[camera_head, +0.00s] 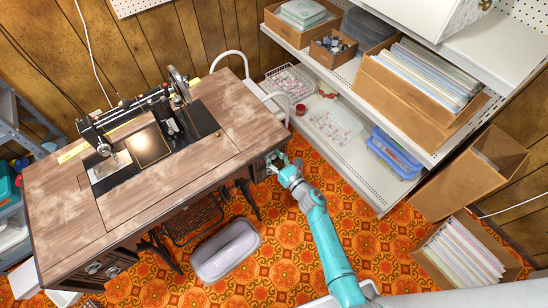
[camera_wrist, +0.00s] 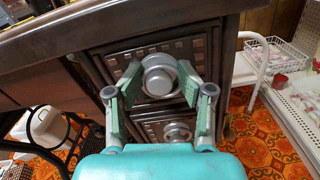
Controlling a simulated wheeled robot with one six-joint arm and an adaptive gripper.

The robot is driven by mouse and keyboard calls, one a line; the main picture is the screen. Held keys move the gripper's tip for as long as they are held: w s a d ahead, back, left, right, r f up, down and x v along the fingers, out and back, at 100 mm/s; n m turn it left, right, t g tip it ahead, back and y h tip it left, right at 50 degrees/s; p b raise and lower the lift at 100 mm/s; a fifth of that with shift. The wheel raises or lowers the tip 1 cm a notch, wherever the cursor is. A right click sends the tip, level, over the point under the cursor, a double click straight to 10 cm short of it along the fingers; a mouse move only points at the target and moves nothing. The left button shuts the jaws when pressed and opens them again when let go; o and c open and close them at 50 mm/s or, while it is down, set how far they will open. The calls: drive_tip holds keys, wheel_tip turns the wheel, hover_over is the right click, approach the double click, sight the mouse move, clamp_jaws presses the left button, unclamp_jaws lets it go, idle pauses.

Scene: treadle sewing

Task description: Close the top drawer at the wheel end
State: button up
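The sewing table (camera_head: 75,205) carries a black treadle sewing machine (camera_head: 135,112), with its handwheel (camera_head: 178,80) at the right end. Under that end, the wrist view shows the top drawer (camera_wrist: 112,64), dark wood with a lattice-patterned front and a round silver knob (camera_wrist: 159,76). A second drawer (camera_wrist: 152,131) with a similar knob sits below it. My gripper (camera_wrist: 160,78) faces the top drawer, its fingers apart on either side of the top knob; contact is unclear. In the head view my gripper (camera_head: 282,166) is at the table's front right edge. How far the drawer stands out is unclear.
A white shelf unit (camera_head: 345,160) with boxes and baskets stands to the right. A grey-white tub (camera_head: 226,250) lies on the orange patterned floor in front of the treadle. A white tubular chair frame (camera_head: 262,92) is behind the table's right end.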

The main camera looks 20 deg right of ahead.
drive_tip(key=v, duration=1.2)
drive_tip(key=shift+r, duration=0.1)
idle(0.4)
